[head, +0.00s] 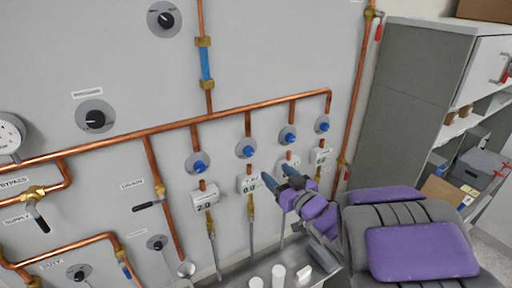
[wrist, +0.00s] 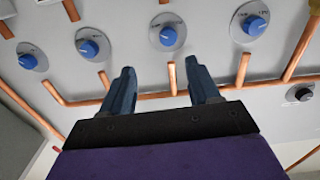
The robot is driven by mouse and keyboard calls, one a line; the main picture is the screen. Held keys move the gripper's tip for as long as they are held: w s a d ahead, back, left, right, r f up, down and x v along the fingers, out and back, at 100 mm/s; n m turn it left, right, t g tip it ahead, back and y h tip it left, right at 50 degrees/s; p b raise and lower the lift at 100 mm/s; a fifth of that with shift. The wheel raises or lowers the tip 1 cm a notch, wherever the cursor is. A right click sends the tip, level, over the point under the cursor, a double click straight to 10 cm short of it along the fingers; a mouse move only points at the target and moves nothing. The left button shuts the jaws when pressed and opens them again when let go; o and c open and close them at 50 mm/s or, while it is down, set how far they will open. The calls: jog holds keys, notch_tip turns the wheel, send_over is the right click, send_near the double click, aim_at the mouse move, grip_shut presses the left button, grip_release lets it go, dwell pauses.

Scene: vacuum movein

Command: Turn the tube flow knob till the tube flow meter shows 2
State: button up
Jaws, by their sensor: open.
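My gripper (head: 281,177) is open and empty in front of the wall panel, below the row of blue knobs. In the wrist view its fingers (wrist: 160,68) are spread, with nothing between them. A vertical blue tube (head: 206,64) with brass ends, perhaps the tube flow meter, stands on a copper pipe; its reading is too small to tell. A black knob on a grey disc (head: 165,20) is up to its left. Another black knob (head: 95,119) is at lower left, under an unreadable label. I cannot tell which knob is the tube flow knob.
Several blue knobs (head: 199,166) line the pipe, also in the wrist view (wrist: 168,36). White meters sit below; the leftmost (head: 205,199) seems to read 2.0. Copper pipes cross the panel. A grey cabinet (head: 407,117) stands right; a ledge with white cups (head: 278,275) is below.

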aim_at(248, 154)
jog(key=w+a, duration=0.3)
jog(key=a, duration=0.1)
jog(key=w+a+p, duration=0.1)
jog(key=w+a, duration=0.3)
jog(key=shift+w+a+f, duration=0.15)
jog(key=shift+w, duration=0.05)
jog(key=shift+r, duration=0.25)
jog(key=shift+w+d+r, duration=0.15)
jog(key=shift+d+r, duration=0.05)
jog(key=shift+d, duration=0.15)
jog(key=shift+w+d+f, duration=0.2)
jog(key=shift+w+d, duration=0.05)
jog(key=shift+w, duration=0.25)
jog(key=shift+w+d+f, duration=0.15)
jog(key=shift+w+d, duration=0.1)
jog(key=shift+w, duration=0.25)
jog(key=shift+s+a+r, duration=0.1)
jog(key=shift+s+a, duration=0.2)
jog(key=shift+a, duration=0.8)
jog(key=c, duration=0.3)
jog(key=shift+c, duration=0.8)
jog(key=shift+w+d+f, duration=0.15)
jog(key=shift+d+f, duration=0.05)
jog(key=shift+d, duration=0.3)
jog(key=c, duration=0.3)
jog(key=shift+a, duration=0.1)
jog(key=shift+c, duration=1.4)
